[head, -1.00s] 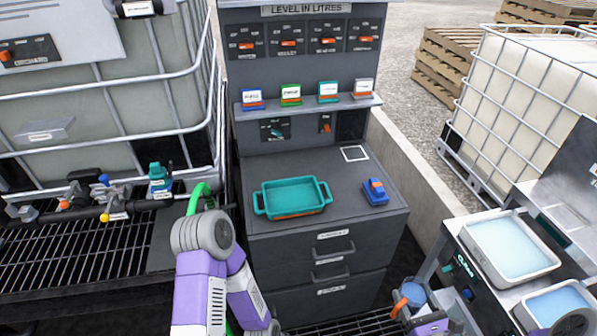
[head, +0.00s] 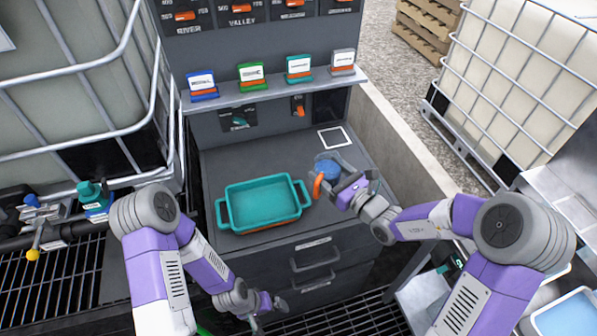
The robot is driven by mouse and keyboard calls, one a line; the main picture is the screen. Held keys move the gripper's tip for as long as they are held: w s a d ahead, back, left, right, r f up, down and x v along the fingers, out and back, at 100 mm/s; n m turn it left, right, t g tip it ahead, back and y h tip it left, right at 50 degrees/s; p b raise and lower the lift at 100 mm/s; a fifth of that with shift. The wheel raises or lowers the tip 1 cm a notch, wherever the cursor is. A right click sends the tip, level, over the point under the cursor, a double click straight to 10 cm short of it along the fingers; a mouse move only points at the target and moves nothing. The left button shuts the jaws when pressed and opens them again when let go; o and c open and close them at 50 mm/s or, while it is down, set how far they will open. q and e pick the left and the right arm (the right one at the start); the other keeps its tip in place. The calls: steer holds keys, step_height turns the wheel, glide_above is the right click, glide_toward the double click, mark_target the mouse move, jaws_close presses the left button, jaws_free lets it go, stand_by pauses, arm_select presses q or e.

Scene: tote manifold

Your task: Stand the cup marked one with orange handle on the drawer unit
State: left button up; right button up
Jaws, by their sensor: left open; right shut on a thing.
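A cup (head: 327,168) with a blue inside and an orange handle is in my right gripper (head: 342,184), which is shut on it. The cup looks upright, over the right part of the top of the drawer unit (head: 245,165). I cannot tell whether its base touches that top. Its mark is not readable. My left gripper (head: 268,306) is open and empty, low in front of the drawer unit.
A teal tray (head: 262,226) with two handles stands on the unit's top, left of the cup. A white square outline (head: 333,137) lies bare behind the cup. A shelf (head: 275,92) with several coloured label holders is above. A low wall (head: 400,150) runs along the right.

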step_height(320, 180, down, 6)
steer(key=shift+s+r+b, duration=0.1)
steer(key=shift+r+b, duration=0.15)
steer(key=shift+b, duration=0.55)
steer(key=shift+f+b, duration=0.55)
steer(key=shift+f, duration=1.45)
steer(key=shift+f, duration=0.2)
steer(key=o, duration=1.3)
steer(key=shift+o, duration=0.2)
steer(key=shift+r, duration=0.1)
